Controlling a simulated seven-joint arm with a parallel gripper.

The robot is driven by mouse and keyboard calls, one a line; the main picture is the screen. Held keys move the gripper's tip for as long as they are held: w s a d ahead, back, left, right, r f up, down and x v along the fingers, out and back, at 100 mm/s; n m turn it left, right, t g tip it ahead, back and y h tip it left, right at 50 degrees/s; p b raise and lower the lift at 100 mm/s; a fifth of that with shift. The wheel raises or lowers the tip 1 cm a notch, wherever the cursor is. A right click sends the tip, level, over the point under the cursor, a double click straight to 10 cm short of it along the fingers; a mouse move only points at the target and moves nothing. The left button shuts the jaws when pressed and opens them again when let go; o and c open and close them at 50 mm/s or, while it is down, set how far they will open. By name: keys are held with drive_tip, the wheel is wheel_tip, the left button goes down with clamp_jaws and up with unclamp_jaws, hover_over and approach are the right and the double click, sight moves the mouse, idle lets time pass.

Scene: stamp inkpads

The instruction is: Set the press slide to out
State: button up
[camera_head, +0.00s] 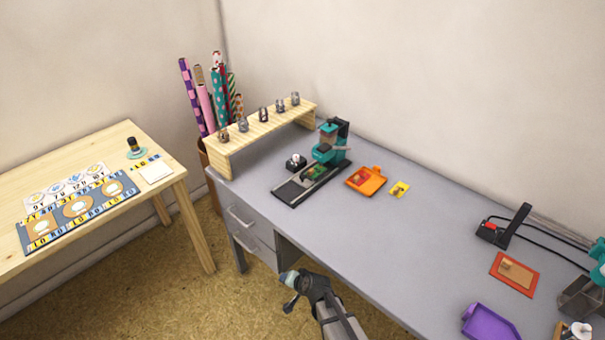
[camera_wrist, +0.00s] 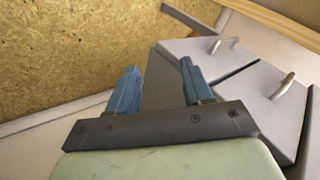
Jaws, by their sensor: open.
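The teal and black press (camera_head: 331,146) stands on the grey desk, near the right end of the wooden shelf. Its dark slide track (camera_head: 292,192) runs from under the press toward the desk's front edge. A small carriage with a greenish patch (camera_head: 313,171) sits on the track close to the press; its exact position is too small to tell. My gripper (camera_head: 288,279) is in front of the desk's front edge, well apart from the press. In the wrist view its two blue fingers (camera_wrist: 158,76) are spread with nothing between them. The press is not in the wrist view.
Desk drawers with handles (camera_wrist: 283,86) lie beyond my fingers in the wrist view. A small dark-and-white item (camera_head: 296,161) stands left of the press, an orange tray (camera_head: 367,181) right of it. The wooden shelf (camera_head: 262,129) holds several small stamps. The desk's front middle is clear.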

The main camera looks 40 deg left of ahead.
drive_tip(key=s+a+r+n+g, duration=0.2)
drive_tip(key=s+a+r, duration=0.4)
drive_tip(key=a+r, duration=0.3)
drive_tip(key=s+a+r+n+g, duration=0.1)
drive_tip(key=s+a+r+n, duration=0.2)
drive_tip(key=s+a+r, duration=0.65)
drive_tip(key=w+a+r+m+h, duration=0.1)
drive_tip(key=w+r+m, duration=0.1)
drive_tip(key=w, duration=0.4)
drive_tip(key=w+a+r+m+h, duration=0.1)
drive_tip(key=w+r+m, duration=0.1)
drive_tip(key=w+r, duration=0.2)
drive_tip(key=w+a+r+m+h, duration=0.1)
drive_tip(key=w+r+m, duration=0.1)
drive_tip(key=w, duration=0.8)
drive_tip(key=shift+w+a+r+t+h, duration=0.2)
drive_tip(key=shift+a+r+t+h, duration=0.2)
drive_tip(key=shift+r, duration=0.15)
drive_tip(key=w+d+r+m+h, duration=0.2)
drive_tip(key=w+r+m, duration=0.3)
drive_tip(key=w, duration=0.4)
wheel_tip(320, 180, up, 6)
drive_tip(key=m+t+h, duration=0.1)
drive_tip(key=m+h, duration=0.1)
drive_tip(key=m, duration=0.1)
hover_over(302, 176)
wheel_tip(302, 176, down, 12)
drive_tip(key=shift+w+f, duration=0.1)
drive_tip(key=shift+f, duration=0.1)
clamp_jaws()
